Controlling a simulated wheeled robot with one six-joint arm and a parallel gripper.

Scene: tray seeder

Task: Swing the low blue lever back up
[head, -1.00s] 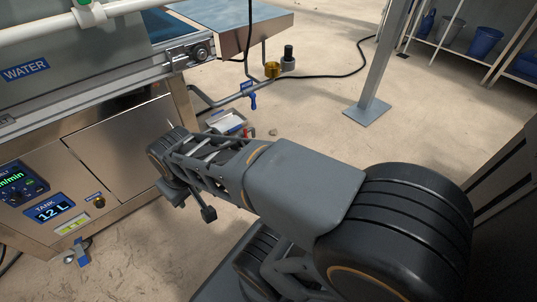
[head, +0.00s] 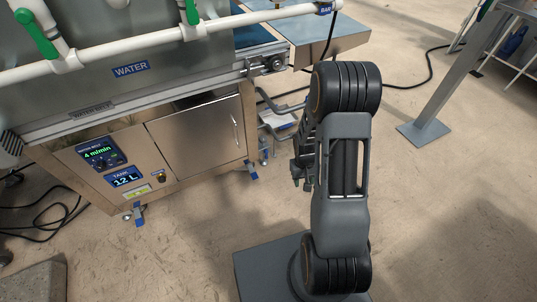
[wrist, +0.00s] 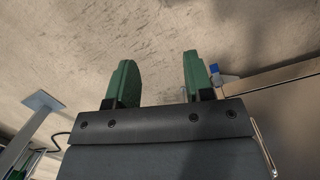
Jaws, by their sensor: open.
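A small blue lever (head: 264,156) hangs low beside the machine's right corner, by the pipework in the head view; it is small and partly crowded by other parts. A blue caster pedal (head: 252,170) is just below it at the floor. My gripper (head: 302,184) shows partly behind my arm, right of the lever and apart from it. In the wrist view my gripper (wrist: 160,60) has two green fingers spread wide with nothing between them. A small blue part (wrist: 214,69) shows just right of the right finger; I cannot tell whether it is the lever or the pedal.
The steel machine cabinet (head: 195,140) stands left of my arm, with a door handle on its front. Another blue caster pedal (head: 139,214) is at its front left. A grey post (head: 450,85) stands on the right. The floor in front is clear.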

